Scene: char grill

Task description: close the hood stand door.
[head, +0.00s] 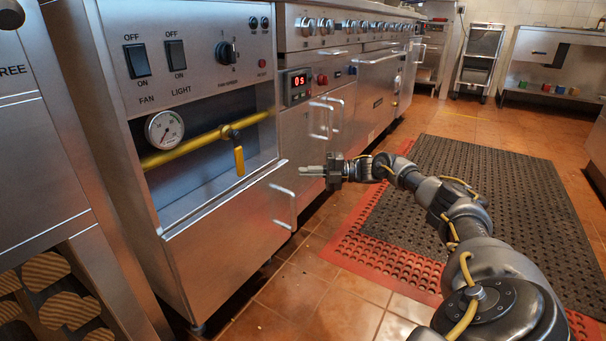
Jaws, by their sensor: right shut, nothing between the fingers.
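The hood stand (200,62) is a steel cabinet at the left of the head view, with fan and light switches above an open bay. Inside the bay show a round gauge (164,129) and a yellow pipe with a yellow valve lever (239,161). A steel door panel (222,246) stands below the bay, its top edge showing. Its bar handle (292,207) is near its right edge. I cannot tell how far the door stands out. My right gripper (302,170) is shut and empty, pointing left, just above and right of the handle. My left gripper is out of view.
A row of steel cooking units with knobs and handles (335,115) runs back beyond the hood stand. A black mat (490,180) over a red mat (372,258) covers floor at the right. Tiled floor (300,300) before the door is clear. A steel cabinet (35,150) stands at far left.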

